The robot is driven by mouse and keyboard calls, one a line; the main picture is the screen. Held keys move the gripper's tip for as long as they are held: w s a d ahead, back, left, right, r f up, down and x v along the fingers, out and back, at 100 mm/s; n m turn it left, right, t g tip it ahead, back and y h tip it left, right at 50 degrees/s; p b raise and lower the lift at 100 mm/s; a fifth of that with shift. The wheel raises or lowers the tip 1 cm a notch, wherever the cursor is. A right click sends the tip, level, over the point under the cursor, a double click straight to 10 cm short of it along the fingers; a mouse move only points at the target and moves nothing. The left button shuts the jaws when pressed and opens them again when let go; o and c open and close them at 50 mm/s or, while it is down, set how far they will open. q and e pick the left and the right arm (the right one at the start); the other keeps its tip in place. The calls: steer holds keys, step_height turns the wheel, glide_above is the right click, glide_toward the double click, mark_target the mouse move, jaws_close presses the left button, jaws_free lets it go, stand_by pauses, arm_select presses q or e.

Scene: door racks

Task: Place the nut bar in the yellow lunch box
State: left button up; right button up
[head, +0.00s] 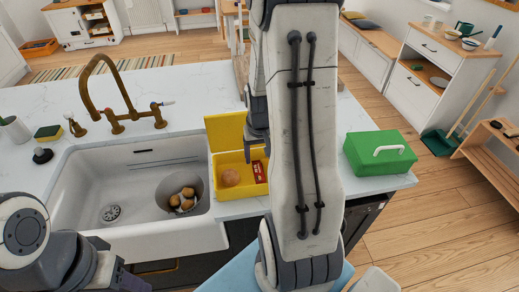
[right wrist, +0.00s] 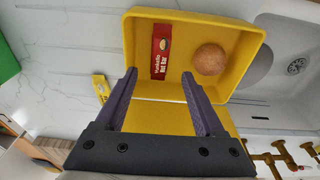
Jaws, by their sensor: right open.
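The yellow lunch box (head: 219,189) stands open on the counter beside the sink, with its lid raised. It also shows in the right wrist view (right wrist: 243,88). The nut bar (head: 259,171), in a red wrapper, lies inside it near one side wall, and its label shows in the right wrist view (right wrist: 160,50). A round brown item (head: 230,177) sits beside the bar in the box. My right gripper (right wrist: 160,73) is open and empty above the box, its fingertips apart from the bar. In the head view my right arm hides part of the box.
A green case (head: 379,152) with a white handle stands at the counter's right end. The sink (head: 85,185) holds a grey bowl (head: 165,191) with several brown round items. A brass tap (head: 112,95) rises behind the sink.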

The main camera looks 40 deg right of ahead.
steer(key=shift+s+a+r, duration=0.1)
steer(key=shift+r, duration=0.7)
steer(key=shift+s+a+r, duration=0.1)
steer(key=shift+r, duration=0.7)
steer(key=s+a+r+n+y, duration=0.1)
steer(key=a+r+n, duration=0.15)
steer(key=a, duration=0.75)
steer(key=a+r+n, duration=0.2)
steer(key=a+n, duration=0.2)
steer(key=a, duration=0.5)
steer(key=s+a+r+n+g+y, duration=0.1)
steer(key=s+a+r+n, duration=0.2)
steer(key=s+a+n, duration=0.4)
steer(key=s+a, duration=0.5)
steer(key=s, duration=0.1)
